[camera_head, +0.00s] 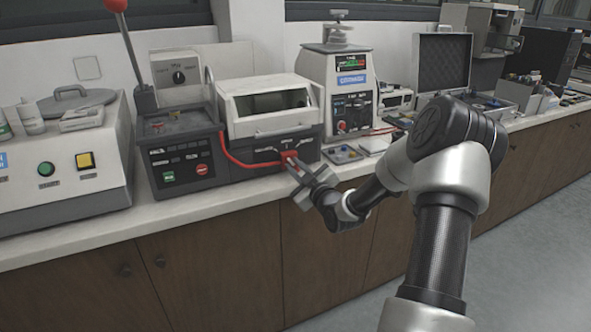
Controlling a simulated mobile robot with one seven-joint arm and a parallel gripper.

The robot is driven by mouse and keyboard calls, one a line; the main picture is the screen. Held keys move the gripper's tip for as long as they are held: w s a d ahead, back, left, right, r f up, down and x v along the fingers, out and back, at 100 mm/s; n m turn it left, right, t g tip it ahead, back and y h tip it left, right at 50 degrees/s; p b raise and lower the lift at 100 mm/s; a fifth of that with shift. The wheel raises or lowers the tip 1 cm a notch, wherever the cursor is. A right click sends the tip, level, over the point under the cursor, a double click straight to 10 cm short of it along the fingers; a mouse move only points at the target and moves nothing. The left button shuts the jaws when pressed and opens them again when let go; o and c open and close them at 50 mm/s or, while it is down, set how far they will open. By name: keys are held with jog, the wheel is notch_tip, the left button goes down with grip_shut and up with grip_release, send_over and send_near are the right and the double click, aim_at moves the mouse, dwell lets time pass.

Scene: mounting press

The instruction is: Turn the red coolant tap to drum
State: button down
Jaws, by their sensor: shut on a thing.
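The red coolant tap (289,154) is on the front of the grey machine with the windowed hood (270,105), at its lower right. My gripper (296,167) reaches in from the right and is shut on the red tap. The fingers partly cover the tap, so its exact angle and the drum marking cannot be read. A red hose (240,162) runs left from the tap area toward the neighbouring black control unit.
The black control unit (182,155) with a tall red-knobbed lever (130,50) stands to the left. Bare counter (220,200) runs along the front edge.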

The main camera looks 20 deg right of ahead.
jog(key=m, duration=0.6)
jog(key=shift+d, duration=0.1)
jog(key=shift+m, duration=0.3)
dwell(0.3)
jog(key=c, duration=1.7)
grip_release()
jog(key=shift+c, duration=0.2)
jog(key=shift+s, duration=0.15)
jog(key=s+p, duration=0.1)
jog(key=s, duration=1.6)
jog(key=shift+d+p, duration=0.3)
jog(key=shift+p, duration=0.05)
jog(key=shift+s, duration=0.1)
